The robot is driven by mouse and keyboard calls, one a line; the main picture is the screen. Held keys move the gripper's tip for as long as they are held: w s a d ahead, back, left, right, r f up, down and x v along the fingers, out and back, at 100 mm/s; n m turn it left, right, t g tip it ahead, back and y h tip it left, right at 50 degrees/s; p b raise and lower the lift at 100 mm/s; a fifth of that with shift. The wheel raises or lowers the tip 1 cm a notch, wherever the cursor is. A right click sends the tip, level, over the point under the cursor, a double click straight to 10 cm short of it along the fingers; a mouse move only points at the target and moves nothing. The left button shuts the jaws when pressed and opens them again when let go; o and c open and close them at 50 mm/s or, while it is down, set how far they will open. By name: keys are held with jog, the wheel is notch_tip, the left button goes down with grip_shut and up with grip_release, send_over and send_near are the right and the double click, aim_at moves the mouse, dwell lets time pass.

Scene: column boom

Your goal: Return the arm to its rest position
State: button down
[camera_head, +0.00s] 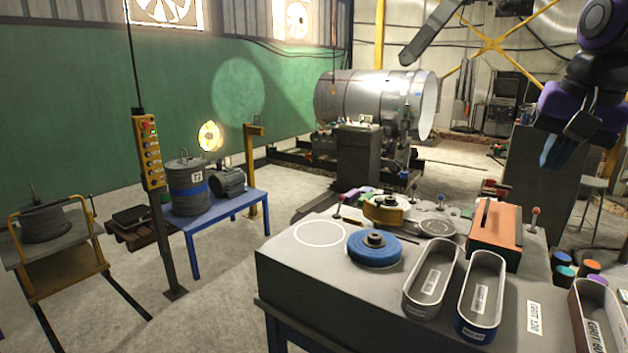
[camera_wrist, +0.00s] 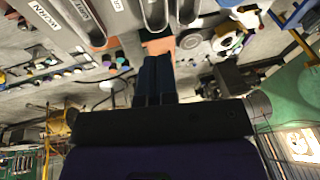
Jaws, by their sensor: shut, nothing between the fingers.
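My gripper (camera_head: 556,152) hangs at the upper right of the head view, above and beyond the right side of the workbench (camera_head: 350,295). Its blue fingers point downward and look closed, with nothing held. In the wrist view my gripper (camera_wrist: 155,62) shows its fingers side by side, together and empty, against an upside-down view of the bench. Part of my arm shows in purple and black above it and runs out of the picture at the right.
On the bench are a blue disc (camera_head: 374,247), two grey trays (camera_head: 431,280) (camera_head: 481,296), an orange-topped box (camera_head: 494,236) and a yellow-sided round device (camera_head: 384,210). A dark cabinet (camera_head: 545,185) stands behind my gripper. A large metal drum (camera_head: 365,97) is further back.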

jog(key=s+a+f+n+t, duration=0.1)
jog(key=s+a+f+n, duration=0.1)
jog(key=s, duration=0.4)
jog(key=s+a+f+n, duration=0.2)
jog(key=s+f+n, duration=0.2)
jog(key=s, duration=0.3)
jog(key=shift+f+t, duration=0.4)
jog(key=shift+f, duration=0.35)
